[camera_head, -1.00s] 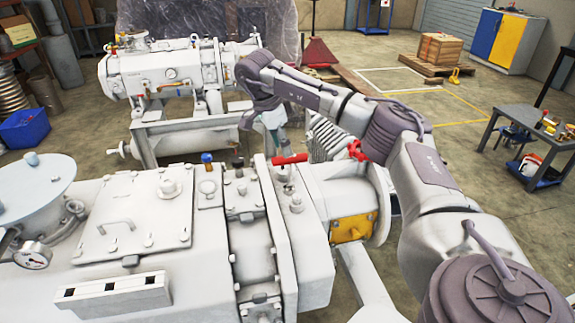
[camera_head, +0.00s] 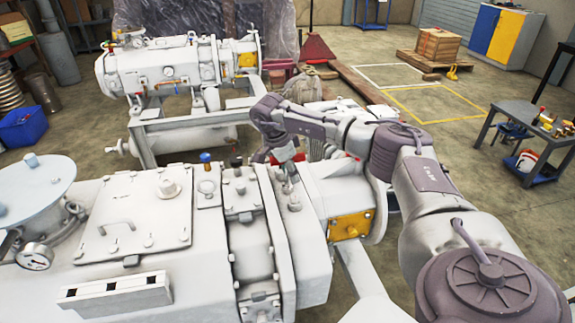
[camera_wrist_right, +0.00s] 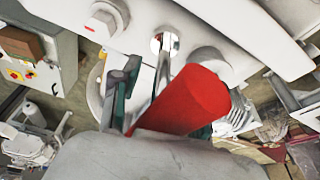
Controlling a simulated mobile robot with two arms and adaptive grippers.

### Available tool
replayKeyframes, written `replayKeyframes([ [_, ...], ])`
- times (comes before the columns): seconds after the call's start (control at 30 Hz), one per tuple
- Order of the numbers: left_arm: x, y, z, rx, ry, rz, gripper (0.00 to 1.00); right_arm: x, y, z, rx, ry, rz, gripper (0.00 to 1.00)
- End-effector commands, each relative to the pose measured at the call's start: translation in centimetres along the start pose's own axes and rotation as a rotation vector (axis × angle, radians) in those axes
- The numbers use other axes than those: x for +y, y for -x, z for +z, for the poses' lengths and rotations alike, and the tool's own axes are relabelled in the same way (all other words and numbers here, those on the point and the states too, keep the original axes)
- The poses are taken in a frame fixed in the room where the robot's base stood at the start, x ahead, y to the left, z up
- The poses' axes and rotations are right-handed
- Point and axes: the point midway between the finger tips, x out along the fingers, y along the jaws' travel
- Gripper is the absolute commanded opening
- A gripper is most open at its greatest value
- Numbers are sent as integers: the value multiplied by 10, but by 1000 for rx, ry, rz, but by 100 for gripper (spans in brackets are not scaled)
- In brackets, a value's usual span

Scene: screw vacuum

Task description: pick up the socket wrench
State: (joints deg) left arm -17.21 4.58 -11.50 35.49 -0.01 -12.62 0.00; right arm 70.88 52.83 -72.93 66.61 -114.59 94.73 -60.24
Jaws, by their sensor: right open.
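The socket wrench (camera_wrist_right: 186,98) has a thick red handle and a chrome shaft. It stands on the grey pump housing (camera_head: 308,240); small red parts of its handle (camera_head: 299,157) show beside my right gripper (camera_head: 282,153) in the head view, where the gripper hides most of it. In the wrist view the red handle lies at a slant between my right gripper's two fingers with dark green pads. The fingers are open, and I cannot tell whether they touch the handle. My left gripper is not in view.
A yellow plate (camera_head: 350,225) is on the housing's right side. A grey table (camera_head: 520,117) stands at the right with floor between.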

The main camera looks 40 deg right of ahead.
Motion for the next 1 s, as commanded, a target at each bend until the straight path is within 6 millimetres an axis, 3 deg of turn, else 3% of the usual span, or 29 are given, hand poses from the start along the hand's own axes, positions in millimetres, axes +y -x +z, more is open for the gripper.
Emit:
replayKeyframes([
  [0.07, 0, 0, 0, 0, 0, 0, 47, 0, 0, 0, 0, 0, 0, 41],
  [0.3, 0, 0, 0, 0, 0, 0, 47, 0, 0, 0, 0, 0, 0, 1],
  [1.0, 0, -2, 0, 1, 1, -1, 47, -1, 10, -2, -2, -1, -2, 0],
])
